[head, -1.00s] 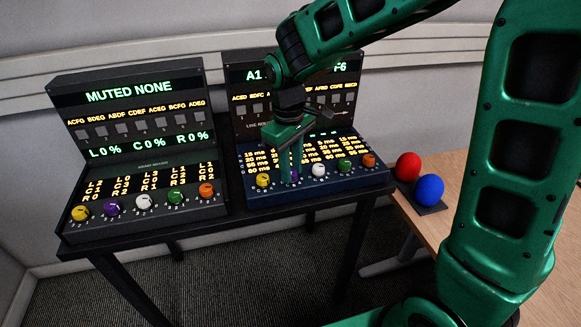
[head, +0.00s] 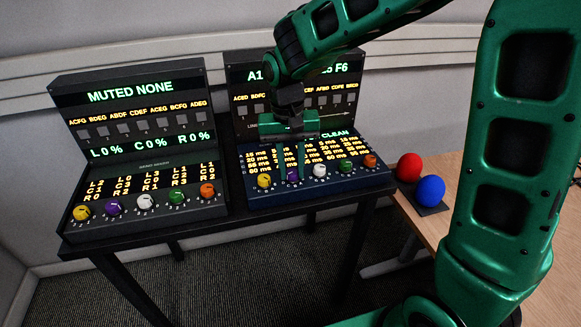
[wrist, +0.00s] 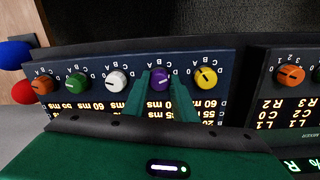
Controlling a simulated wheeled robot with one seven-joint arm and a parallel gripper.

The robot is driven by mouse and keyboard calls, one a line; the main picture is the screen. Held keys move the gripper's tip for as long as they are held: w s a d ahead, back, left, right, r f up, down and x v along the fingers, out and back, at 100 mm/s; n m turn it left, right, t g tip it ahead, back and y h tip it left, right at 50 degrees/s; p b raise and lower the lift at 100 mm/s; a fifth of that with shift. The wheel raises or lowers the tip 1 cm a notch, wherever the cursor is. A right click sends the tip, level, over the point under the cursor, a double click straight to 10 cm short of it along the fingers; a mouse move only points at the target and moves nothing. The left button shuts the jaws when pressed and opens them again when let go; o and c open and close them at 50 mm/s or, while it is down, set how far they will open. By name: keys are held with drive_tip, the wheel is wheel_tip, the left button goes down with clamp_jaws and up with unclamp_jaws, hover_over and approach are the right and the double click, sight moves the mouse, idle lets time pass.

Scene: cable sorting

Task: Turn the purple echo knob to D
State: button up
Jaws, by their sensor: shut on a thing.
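The purple echo knob (head: 293,174) is in the bottom row of the right console (head: 317,187), between a yellow knob and a white knob. In the wrist view the purple knob (wrist: 161,83) sits between the two green fingers of my gripper (wrist: 160,80), with letters A to D around it. My gripper (head: 291,172) points down at the console and is shut on this knob. The fingers partly hide the knob, and I cannot tell for sure which letter its pointer faces.
The yellow knob (wrist: 206,78) and the white knob (wrist: 117,80) are close on either side of the fingers. The left console (head: 145,226) has its own purple knob (head: 113,207). A red ball (head: 409,167) and a blue ball (head: 430,189) stand at the right.

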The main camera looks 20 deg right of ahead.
sight(289, 171)
drive_tip(key=shift+w+m, duration=0.1)
drive_tip(key=shift+m, duration=0.4)
drive_tip(key=o, duration=1)
drive_tip(key=shift+o, duration=0.2)
wheel_tip(289, 171, up, 11)
drive_tip(key=shift+a+f, duration=0.15)
drive_tip(key=shift+a, duration=0.15)
drive_tip(key=shift+w, duration=0.1)
drive_tip(key=s+d+f+m, duration=0.1)
drive_tip(key=s+d, duration=0.5)
drive_tip(key=d, duration=0.4)
drive_tip(key=s+d+f+m, duration=0.1)
drive_tip(key=s+d, duration=0.5)
drive_tip(key=d, duration=0.3)
drive_tip(key=s+d+f, duration=0.2)
drive_tip(key=s+d, duration=0.1)
drive_tip(key=s, duration=0.4)
drive_tip(key=s+d+f+m, duration=0.1)
drive_tip(key=s+d+f, duration=0.1)
drive_tip(key=s, duration=0.5)
drive_tip(key=shift+d+f+y, duration=0.35)
drive_tip(key=shift+d+y, duration=0.05)
drive_tip(key=shift+d, duration=0.3)
